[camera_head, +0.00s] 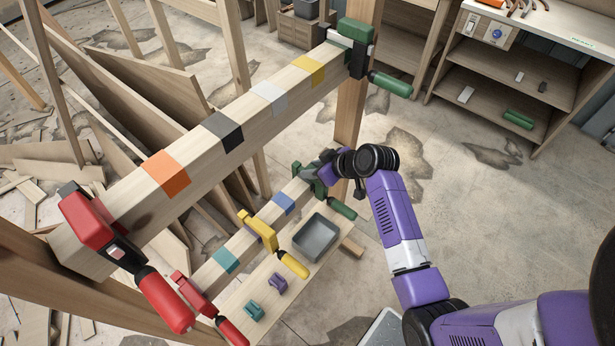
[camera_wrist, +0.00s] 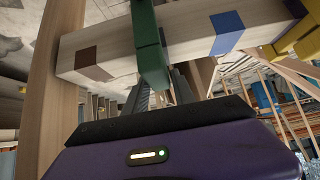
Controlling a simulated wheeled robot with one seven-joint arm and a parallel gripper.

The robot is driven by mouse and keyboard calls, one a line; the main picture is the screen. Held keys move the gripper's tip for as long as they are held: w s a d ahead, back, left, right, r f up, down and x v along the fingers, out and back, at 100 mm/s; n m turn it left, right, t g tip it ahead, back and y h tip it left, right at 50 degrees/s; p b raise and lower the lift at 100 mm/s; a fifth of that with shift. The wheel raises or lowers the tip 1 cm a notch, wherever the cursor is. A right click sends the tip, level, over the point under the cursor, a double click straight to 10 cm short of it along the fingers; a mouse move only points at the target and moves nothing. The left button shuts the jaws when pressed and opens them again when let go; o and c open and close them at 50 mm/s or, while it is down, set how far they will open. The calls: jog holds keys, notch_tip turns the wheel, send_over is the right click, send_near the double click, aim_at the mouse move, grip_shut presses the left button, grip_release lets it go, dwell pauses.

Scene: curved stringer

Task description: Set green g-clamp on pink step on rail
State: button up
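A green g-clamp (camera_head: 304,174) sits around the lower rail (camera_head: 243,243) near its far right end, its handle (camera_head: 343,209) pointing down to the right. My gripper (camera_head: 318,168) is right at this clamp. In the wrist view the clamp (camera_wrist: 149,45) crosses the rail between a brown band (camera_wrist: 93,64) and a blue band (camera_wrist: 227,33). My dark ridged fingers (camera_wrist: 168,90) lie around its lower part; whether they press on it is unclear. Another green clamp (camera_head: 357,45) is on the upper rail's far end. I see no clearly pink band.
A yellow clamp (camera_head: 261,231) and a red clamp (camera_head: 190,293) are on the lower rail; a larger red clamp (camera_head: 92,222) is on the upper rail. A grey tray (camera_head: 316,238) sits on the board below. An upright post (camera_head: 351,110) stands close behind my gripper.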

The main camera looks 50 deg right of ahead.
grip_shut()
jog(key=shift+r, duration=0.1)
dwell(1.0)
